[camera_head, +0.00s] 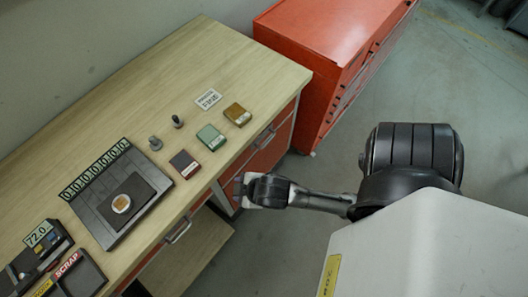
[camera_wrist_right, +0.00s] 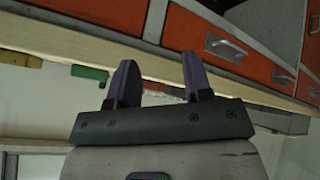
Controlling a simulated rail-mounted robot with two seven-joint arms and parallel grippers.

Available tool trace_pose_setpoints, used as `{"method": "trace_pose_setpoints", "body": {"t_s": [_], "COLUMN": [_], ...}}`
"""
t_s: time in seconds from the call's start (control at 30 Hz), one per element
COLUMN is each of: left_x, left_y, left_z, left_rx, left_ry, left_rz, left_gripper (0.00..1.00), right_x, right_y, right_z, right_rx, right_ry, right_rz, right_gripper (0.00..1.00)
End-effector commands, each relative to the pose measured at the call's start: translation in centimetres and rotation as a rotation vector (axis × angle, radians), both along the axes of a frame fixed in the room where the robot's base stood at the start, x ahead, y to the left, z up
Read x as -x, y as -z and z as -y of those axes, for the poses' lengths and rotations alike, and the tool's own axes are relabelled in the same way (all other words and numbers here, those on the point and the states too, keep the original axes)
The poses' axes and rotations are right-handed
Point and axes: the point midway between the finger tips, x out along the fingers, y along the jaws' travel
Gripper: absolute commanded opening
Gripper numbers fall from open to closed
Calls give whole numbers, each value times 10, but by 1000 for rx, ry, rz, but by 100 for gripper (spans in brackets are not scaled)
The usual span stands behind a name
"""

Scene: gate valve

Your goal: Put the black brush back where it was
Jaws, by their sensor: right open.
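I cannot single out a black brush for certain. A small dark upright piece (camera_head: 177,121) stands on the wooden bench, and a small grey upright piece (camera_head: 155,143) stands just left of and nearer than it. Either may be a brush, but they are too small to tell. My right gripper (camera_head: 241,190) is just off the bench's front edge, apart from both pieces. In the right wrist view its two fingers (camera_wrist_right: 160,82) are spread with nothing between them. My left gripper is not in view.
The bench (camera_head: 150,85) holds a dark red block (camera_head: 185,164), a green block (camera_head: 211,137), a brown block (camera_head: 237,114), a white card (camera_head: 208,99), a black tray (camera_head: 105,212) with a round disc, and a scrap bin (camera_head: 82,280). A red cabinet (camera_head: 320,40) stands beyond.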

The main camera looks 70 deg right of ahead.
Motion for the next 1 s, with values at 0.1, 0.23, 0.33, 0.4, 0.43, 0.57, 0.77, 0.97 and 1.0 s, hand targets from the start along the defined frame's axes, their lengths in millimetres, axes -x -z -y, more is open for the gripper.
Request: {"method": "trace_pose_setpoints", "body": {"t_s": [0.1,0.23,0.33,0.4,0.43,0.57,0.77,0.97,1.0], "left_x": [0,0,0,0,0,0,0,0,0], "left_y": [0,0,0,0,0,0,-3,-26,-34], "left_z": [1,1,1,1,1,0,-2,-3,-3], "left_rx": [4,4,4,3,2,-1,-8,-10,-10], "left_ry": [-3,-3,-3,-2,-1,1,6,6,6], "left_rz": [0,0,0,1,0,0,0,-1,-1], "left_gripper": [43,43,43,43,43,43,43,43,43], "right_x": [47,76,86,89,89,89,88,88,88], "right_y": [12,16,17,17,17,17,14,-9,-17], "right_z": [-5,-9,-11,-11,-12,-11,-11,-11,-11], "right_rx": [-112,-177,-199,-203,-204,-203,-202,-201,-201], "right_ry": [82,133,149,154,153,153,152,151,151], "right_rz": [-180,-295,-339,-349,-350,-349,-348,-348,-348], "right_gripper": [46,46,46,46,46,46,46,46,46]}}
